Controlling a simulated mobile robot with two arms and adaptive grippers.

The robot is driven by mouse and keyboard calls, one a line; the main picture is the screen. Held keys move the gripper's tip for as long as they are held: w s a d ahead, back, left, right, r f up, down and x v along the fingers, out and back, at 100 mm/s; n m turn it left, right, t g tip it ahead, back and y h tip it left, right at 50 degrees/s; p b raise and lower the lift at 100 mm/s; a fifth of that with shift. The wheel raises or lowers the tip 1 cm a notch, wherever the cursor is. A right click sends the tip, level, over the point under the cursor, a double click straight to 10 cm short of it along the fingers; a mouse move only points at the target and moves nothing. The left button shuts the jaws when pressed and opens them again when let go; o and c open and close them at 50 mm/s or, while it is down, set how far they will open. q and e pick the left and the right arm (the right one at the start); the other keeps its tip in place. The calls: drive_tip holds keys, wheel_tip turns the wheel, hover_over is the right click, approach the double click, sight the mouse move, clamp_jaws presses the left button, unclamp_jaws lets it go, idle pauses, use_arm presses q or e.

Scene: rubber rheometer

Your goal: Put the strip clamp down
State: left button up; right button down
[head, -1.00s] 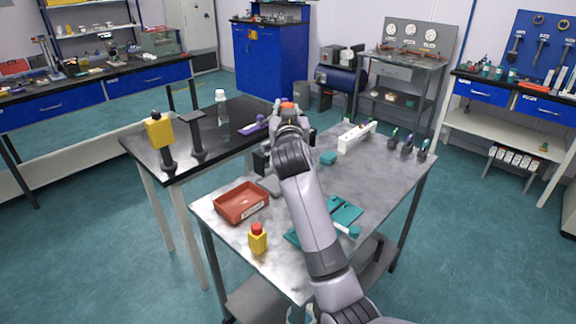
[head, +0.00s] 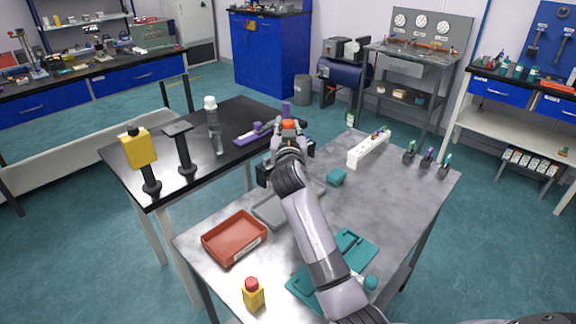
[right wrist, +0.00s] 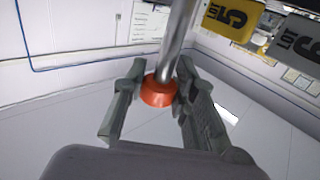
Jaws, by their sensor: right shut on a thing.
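My right gripper (head: 288,140) reaches out over the far edge of the grey metal table, near the black table. It is shut on an orange, rounded piece (head: 288,124) with a metal rod, which I take for the strip clamp. In the right wrist view the orange piece (right wrist: 158,92) sits between the two fingers, with the rod running up from it. The gripper is clear of the floor; its height over the tables is hard to tell. My left gripper is not in view.
The grey table (head: 405,195) holds a red tray (head: 235,238), a grey tray (head: 272,212), a white rack (head: 368,149), teal mats (head: 350,255) and a yellow-red block (head: 253,296). The black table (head: 238,112) holds a yellow-headed stand (head: 138,150), a dark stand (head: 180,145), a bottle (head: 213,125) and a purple tool (head: 255,135).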

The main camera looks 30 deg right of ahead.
wheel_tip(320, 180, down, 6)
drive_tip(key=shift+w+f, duration=0.1)
drive_tip(key=shift+w, duration=0.05)
drive_tip(key=shift+f+b, duration=0.3)
drive_tip(key=shift+f, duration=0.2)
wheel_tip(320, 180, down, 4)
drive_tip(key=shift+r+b, duration=0.25)
drive_tip(key=shift+b, duration=0.15)
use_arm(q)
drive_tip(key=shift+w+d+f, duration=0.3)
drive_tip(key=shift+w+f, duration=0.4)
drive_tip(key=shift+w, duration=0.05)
use_arm(e)
drive_tip(key=shift+f, duration=0.25)
drive_tip(key=c, duration=1.8)
unclamp_jaws()
drive_tip(key=shift+f, duration=0.2)
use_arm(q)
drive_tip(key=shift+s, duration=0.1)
use_arm(e)
drive_tip(key=o, duration=0.5)
drive_tip(key=shift+r, duration=0.1)
